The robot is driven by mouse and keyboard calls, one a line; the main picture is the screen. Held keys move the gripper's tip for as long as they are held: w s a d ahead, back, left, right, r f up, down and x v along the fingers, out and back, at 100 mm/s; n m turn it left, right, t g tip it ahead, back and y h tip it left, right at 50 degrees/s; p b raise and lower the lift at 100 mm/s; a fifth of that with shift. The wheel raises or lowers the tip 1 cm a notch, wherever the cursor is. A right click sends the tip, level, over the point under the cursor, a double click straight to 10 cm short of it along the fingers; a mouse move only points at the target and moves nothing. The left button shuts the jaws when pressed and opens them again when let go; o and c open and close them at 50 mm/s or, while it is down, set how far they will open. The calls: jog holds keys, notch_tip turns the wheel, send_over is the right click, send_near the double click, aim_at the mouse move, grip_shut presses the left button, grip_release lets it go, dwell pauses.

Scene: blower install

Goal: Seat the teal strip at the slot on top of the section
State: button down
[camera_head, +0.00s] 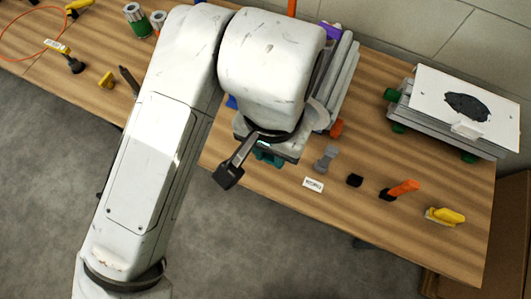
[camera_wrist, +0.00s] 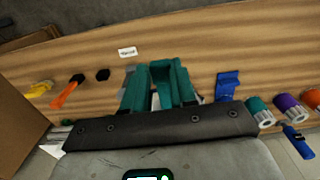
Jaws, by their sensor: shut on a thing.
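My gripper (camera_wrist: 160,80) is in the middle of the wrist view, shut on a teal piece, which I take to be the teal strip (camera_wrist: 161,71). The teal parts overlap, so I cannot clearly separate fingers from strip. In the camera_head view a little teal (camera_head: 268,156) shows under my wrist; the rest is hidden by my arm. A long grey ribbed body (camera_head: 345,75), possibly the section, lies behind and right of my wrist, partly hidden. Its top slot does not show. I cannot tell whether the strip touches it.
On the wooden table (camera_head: 385,130), right of my wrist, are a grey part (camera_head: 326,158), a white label (camera_head: 313,184), a black block (camera_head: 354,180), orange (camera_head: 404,187) and yellow (camera_head: 446,215) tools. A white panel (camera_head: 440,95) on green feet stands at right. Cans (camera_head: 136,18) stand far left.

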jog(key=shift+w+d, duration=0.25)
jog(key=shift+w, duration=0.35)
jog(key=shift+w+d, duration=0.2)
jog(key=shift+w, duration=0.4)
jog(key=w+d+p, duration=0.4)
jog(key=w, duration=0.6)
jog(key=shift+w, duration=0.35)
dwell(5.1)
jog(key=c, duration=0.8)
grip_release()
